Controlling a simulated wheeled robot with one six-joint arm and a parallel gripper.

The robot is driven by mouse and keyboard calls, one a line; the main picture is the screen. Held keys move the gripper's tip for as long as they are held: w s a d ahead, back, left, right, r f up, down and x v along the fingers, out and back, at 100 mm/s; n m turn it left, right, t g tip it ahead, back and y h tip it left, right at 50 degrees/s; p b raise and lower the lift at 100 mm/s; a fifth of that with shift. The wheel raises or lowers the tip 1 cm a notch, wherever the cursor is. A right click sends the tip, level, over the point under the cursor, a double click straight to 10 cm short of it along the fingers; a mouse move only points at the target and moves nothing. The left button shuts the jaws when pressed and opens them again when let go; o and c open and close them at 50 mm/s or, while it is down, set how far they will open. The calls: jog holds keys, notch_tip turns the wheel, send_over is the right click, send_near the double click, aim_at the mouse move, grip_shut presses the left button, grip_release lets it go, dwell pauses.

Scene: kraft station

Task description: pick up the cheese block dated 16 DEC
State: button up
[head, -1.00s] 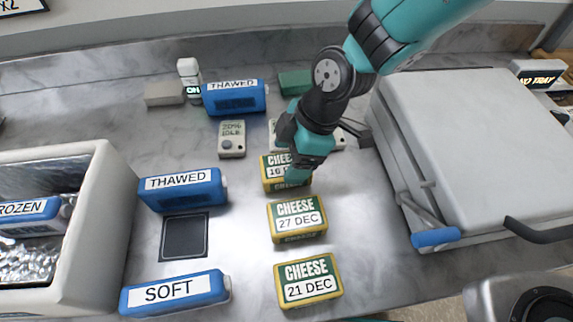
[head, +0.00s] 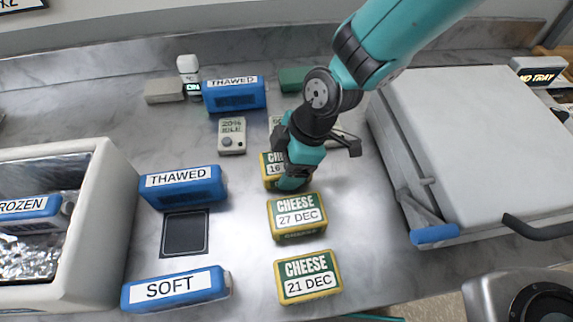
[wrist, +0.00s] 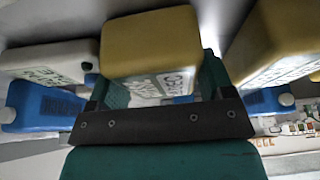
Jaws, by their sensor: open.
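The cheese block dated 16 DEC (head: 271,172) is yellow and green and lies at the far end of a column of cheese blocks. My gripper (head: 293,180) is down at its right side and hides part of its label. In the wrist view a yellow block (wrist: 150,40) lies between my gripper's teal fingers (wrist: 163,85), which look open on either side of it; whether they touch it I cannot tell. The 27 DEC cheese block (head: 297,216) and the 21 DEC cheese block (head: 308,277) lie nearer the front edge.
Blue THAWED packs (head: 182,188) (head: 235,95) and a SOFT pack (head: 175,290) lie to the left. A grey device (head: 231,136) lies close behind. A white bin (head: 112,215) stands left. A large grey lidded unit (head: 455,140) stands right.

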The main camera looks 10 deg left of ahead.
jog(key=shift+c, duration=0.2)
jog(key=c, duration=0.7)
jog(key=shift+o, duration=0.2)
jog(key=shift+r, duration=0.1)
